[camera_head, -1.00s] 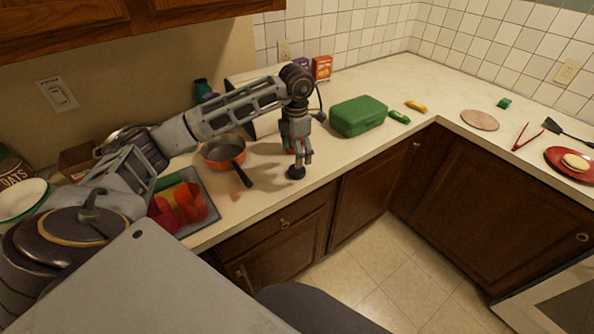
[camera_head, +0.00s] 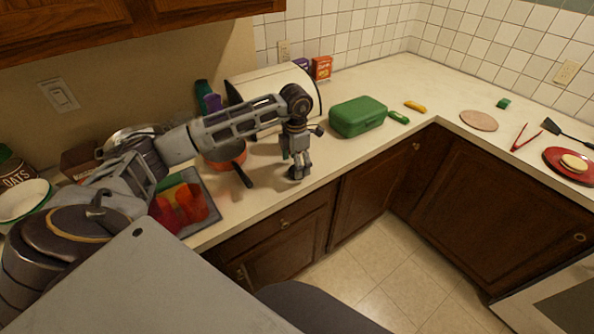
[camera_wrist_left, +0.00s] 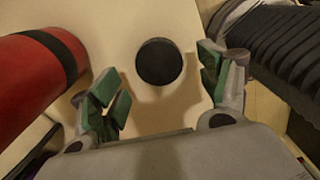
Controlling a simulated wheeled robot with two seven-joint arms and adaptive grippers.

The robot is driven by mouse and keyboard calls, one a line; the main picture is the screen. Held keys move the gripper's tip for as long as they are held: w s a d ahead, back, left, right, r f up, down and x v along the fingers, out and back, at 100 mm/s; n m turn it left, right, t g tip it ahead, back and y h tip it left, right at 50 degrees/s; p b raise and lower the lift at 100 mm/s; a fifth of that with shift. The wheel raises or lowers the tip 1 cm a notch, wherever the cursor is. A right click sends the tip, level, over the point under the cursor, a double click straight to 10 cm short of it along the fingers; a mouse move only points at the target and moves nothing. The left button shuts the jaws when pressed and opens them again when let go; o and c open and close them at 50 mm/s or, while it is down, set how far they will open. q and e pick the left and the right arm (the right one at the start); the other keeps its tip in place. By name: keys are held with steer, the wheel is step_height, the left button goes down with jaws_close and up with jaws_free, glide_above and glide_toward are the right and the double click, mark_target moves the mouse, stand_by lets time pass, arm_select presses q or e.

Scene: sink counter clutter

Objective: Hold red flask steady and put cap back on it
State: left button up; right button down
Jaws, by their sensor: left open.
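A black round cap (camera_wrist_left: 160,62) lies on the counter, between and just beyond the open fingers of my left gripper (camera_wrist_left: 163,84) in the left wrist view. In the head view my left gripper (camera_head: 297,172) points down close to the counter, with the cap mostly hidden at its fingertips. A red cylinder with a dark band (camera_wrist_left: 38,75), which looks like the red flask, fills the left of the wrist view, beside the gripper. I cannot clearly pick out the flask in the head view. My right gripper is not in view.
An orange pan (camera_head: 225,152) stands left of my gripper, partly behind my arm. A grey tray (camera_head: 205,222) holds red and green items. A green box (camera_head: 357,118) stands to the right. The counter's front edge is close to my gripper.

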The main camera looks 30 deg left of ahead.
arm_select(q)
steer(key=shift+f, duration=1.3)
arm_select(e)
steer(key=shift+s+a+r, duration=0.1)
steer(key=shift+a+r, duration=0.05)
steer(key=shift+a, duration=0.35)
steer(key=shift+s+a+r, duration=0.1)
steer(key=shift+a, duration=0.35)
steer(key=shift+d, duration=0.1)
arm_select(q)
steer(key=c, duration=0.8)
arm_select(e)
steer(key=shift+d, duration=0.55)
